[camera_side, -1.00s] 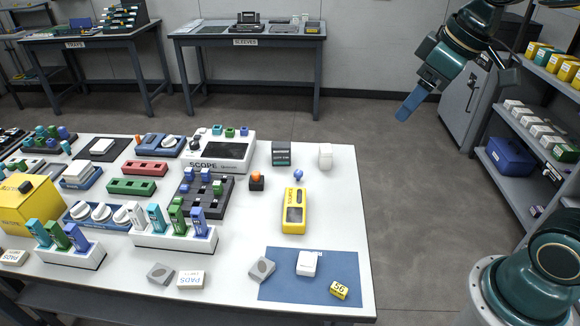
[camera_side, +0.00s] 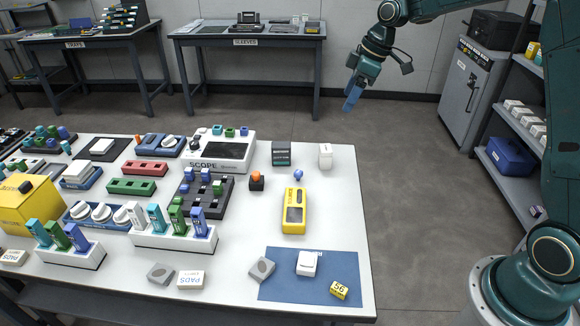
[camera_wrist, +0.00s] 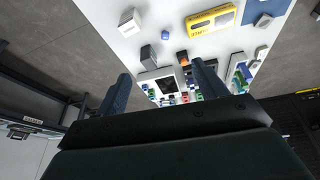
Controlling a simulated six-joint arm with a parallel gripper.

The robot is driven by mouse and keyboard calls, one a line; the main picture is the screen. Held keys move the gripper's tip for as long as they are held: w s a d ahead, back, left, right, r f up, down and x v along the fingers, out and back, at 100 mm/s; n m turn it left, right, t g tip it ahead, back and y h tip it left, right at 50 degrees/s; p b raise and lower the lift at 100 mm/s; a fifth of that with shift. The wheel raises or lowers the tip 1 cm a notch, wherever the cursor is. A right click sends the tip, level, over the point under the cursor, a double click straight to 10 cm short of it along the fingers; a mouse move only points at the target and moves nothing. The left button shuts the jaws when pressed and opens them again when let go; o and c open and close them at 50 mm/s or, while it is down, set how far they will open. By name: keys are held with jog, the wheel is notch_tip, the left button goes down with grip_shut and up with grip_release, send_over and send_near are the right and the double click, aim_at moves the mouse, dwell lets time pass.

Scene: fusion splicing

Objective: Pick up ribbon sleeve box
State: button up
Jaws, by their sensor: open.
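No label that I can read names a ribbon sleeve box, so I cannot tell which box it is. On the white front table stand a dark green-grey box (camera_side: 281,154) and a white box (camera_side: 325,155); both also show in the wrist view, the dark one (camera_wrist: 148,57) beside the white one (camera_wrist: 130,21). My gripper (camera_side: 352,98) is in the air between the two tables, touching nothing. Its fingers (camera_wrist: 162,86) are apart and empty.
The white table (camera_side: 335,215) holds a yellow tool (camera_side: 294,211), a blue mat (camera_side: 275,290) with small boxes, a scope (camera_side: 228,148) and several racks. A TRAPS table (camera_side: 75,43) stands back left. Shelves (camera_side: 505,170) and a grey cabinet (camera_side: 465,85) stand right. The floor between is clear.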

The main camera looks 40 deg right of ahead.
aim_at(329, 148)
jog(key=w+d+f+n+y, duration=0.1)
jog(key=w+d+f, duration=0.25)
jog(key=f, duration=0.25)
jog(key=w+d+f+n, duration=0.2)
jog(key=w+d+f, duration=0.15)
jog(key=f, duration=0.35)
jog(key=shift+s+x, duration=0.2)
jog(key=shift+x, duration=1.15)
jog(key=shift+s+x, duration=0.15)
jog(key=shift+x, duration=1.15)
jog(key=shift+s+x, duration=0.2)
jog(key=shift+x, duration=1.15)
jog(key=shift+a+f+g, duration=0.15)
jog(key=shift+f+g, duration=0.05)
jog(key=shift+g, duration=0.1)
jog(key=shift+x, duration=2.55)
jog(key=c, duration=1.1)
